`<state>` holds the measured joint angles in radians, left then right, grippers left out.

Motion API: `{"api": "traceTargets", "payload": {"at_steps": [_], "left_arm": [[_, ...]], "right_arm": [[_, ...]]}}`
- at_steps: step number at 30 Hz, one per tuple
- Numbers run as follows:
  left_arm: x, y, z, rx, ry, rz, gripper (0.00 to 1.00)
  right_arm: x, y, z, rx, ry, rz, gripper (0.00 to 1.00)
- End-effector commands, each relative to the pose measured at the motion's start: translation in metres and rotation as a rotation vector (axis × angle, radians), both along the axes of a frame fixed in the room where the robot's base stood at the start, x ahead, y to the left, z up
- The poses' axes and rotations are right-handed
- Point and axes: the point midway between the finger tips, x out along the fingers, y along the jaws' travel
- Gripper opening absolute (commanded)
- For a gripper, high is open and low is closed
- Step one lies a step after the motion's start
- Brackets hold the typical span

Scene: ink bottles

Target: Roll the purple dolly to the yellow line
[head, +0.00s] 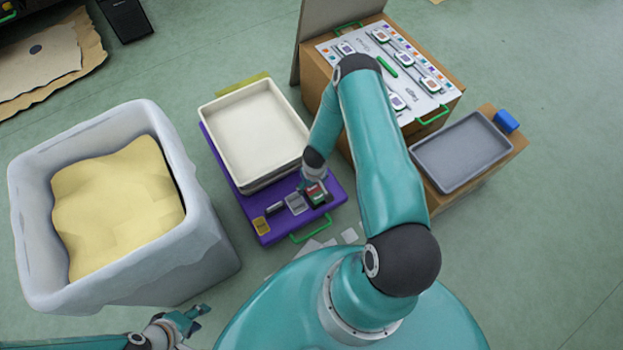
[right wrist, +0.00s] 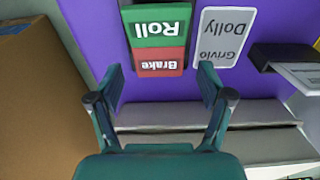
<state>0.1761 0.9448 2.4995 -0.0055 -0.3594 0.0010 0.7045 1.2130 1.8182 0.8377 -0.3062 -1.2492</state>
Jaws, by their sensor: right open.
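The purple dolly (head: 228,165) stands on the floor and carries a cream tray (head: 256,130). Its green handle (head: 311,229) is on the near side. The yellow line (head: 242,84) shows as a strip on the floor just past the dolly's far end. A pedal with a green "Roll" half (right wrist: 160,25) and a red "Brake" half (right wrist: 159,62) sits on the purple deck; it also shows in the head view (head: 316,194). My right gripper (right wrist: 159,92) is open and empty, over the deck by the pedal. My left gripper (head: 200,317) is low at left, empty, its fingers apart.
A grey bin (head: 205,232) of yellow material stands left of the dolly. A cardboard box with a labelled panel (head: 350,62) and a grey tray (head: 462,150) on a box stand to the right. A "Grivlo Dolly" label (right wrist: 223,38) is beside the pedal. Floor beyond the line is clear.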

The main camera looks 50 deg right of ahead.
Motion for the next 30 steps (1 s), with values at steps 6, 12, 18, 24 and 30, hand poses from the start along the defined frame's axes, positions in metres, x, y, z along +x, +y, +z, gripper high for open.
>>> {"api": "traceTargets", "payload": {"at_steps": [6,12,18,24,30], "left_arm": [[0.0,0.0,0.0,0.0,0.0,0.0,0.4],[0.0,0.0,0.0,0.0,0.0,0.0,0.4],[0.0,0.0,0.0,0.0,0.0,0.0,0.4],[0.0,0.0,0.0,0.0,0.001,0.0,0.4],[0.0,0.0,-0.001,0.0,0.001,0.0,0.4]], "right_arm": [[-0.001,0.0,0.035,-0.002,-0.003,0.001,0.79],[-0.004,0.001,0.076,-0.003,-0.004,0.0,0.79],[-0.007,0.002,0.104,-0.003,-0.004,0.0,0.79],[-0.008,0.002,0.113,-0.002,-0.003,0.0,0.79],[-0.008,0.002,0.113,-0.002,-0.003,-0.001,0.79]]}}
